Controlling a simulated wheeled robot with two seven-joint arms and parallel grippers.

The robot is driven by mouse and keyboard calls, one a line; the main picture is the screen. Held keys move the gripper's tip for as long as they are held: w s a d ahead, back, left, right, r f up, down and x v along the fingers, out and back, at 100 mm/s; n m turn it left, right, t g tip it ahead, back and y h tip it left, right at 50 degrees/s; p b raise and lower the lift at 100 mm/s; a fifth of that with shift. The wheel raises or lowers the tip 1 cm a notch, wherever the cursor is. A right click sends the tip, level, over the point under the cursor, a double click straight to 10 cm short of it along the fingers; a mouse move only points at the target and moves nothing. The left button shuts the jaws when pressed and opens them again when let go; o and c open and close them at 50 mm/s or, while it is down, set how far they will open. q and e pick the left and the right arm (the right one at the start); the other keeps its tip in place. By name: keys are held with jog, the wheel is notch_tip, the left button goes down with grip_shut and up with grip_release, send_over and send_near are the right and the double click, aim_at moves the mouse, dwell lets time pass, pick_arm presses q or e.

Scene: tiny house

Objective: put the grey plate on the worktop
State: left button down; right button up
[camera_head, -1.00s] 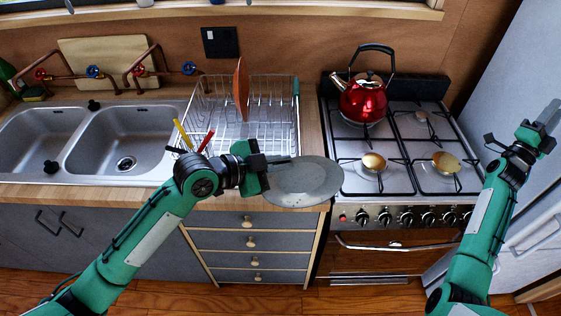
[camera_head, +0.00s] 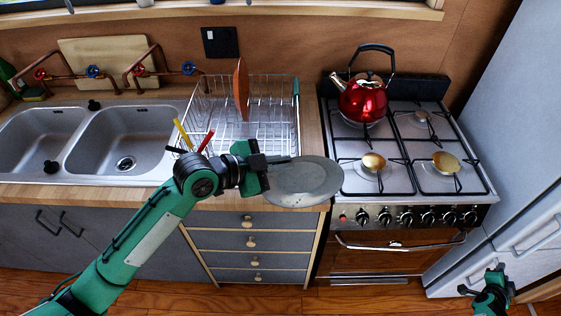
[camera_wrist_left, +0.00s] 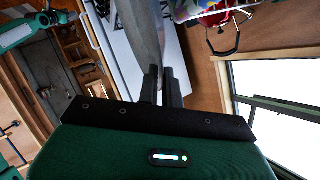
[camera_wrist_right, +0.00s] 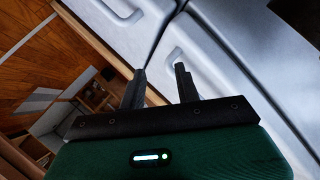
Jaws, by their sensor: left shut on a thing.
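The grey plate (camera_head: 303,182) is held out level in the head view, in front of the worktop edge between the drawers and the stove. My left gripper (camera_head: 277,160) is shut on the plate's left rim. In the left wrist view the plate (camera_wrist_left: 146,30) shows edge-on between the fingers (camera_wrist_left: 164,82). The wooden worktop (camera_head: 312,130) shows as a strip between the dish rack and the stove, and along the sink front. My right gripper (camera_wrist_right: 158,85) is open and empty in its wrist view, with the pale fridge doors beyond. In the head view my right arm is low at the lower right.
A wire dish rack (camera_head: 262,128) with an orange-brown plate (camera_head: 240,88) stands left of the held plate. The double sink (camera_head: 125,140) is at left. The fridge (camera_head: 515,130) is at right.

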jog(key=s+a+f+n+g+y, duration=0.15)
jog(key=s+a+f, duration=0.25)
jog(key=s+f, duration=0.4)
jog(key=s+a+f+n+g+y, duration=0.1)
jog(key=s+a+f+g+y, duration=0.2)
jog(key=s+f, duration=0.4)
jog(key=s+a+f+n+y, duration=0.2)
jog(key=a+f+n, duration=0.3)
jog(key=a, duration=0.5)
jog(key=s+a+f+n+y, duration=0.25)
jog(key=a+f, duration=0.35)
jog(key=a, duration=0.5)
jog(key=s+a+f+n+g+y, duration=0.1)
jog(key=s+a+f+n+g, duration=0.1)
jog(key=s+a+n, duration=0.3)
jog(key=s+a+f+n+g, duration=0.1)
jog(key=s+a+f+n, duration=0.2)
jog(key=a, duration=0.9)
jog(key=s+n, duration=0.2)
jog(key=s, duration=0.1)
jog(key=shift+s+n+g+y, duration=0.15)
jog(key=shift+n+g+y, duration=0.15)
jog(key=shift+g+y, duration=0.1)
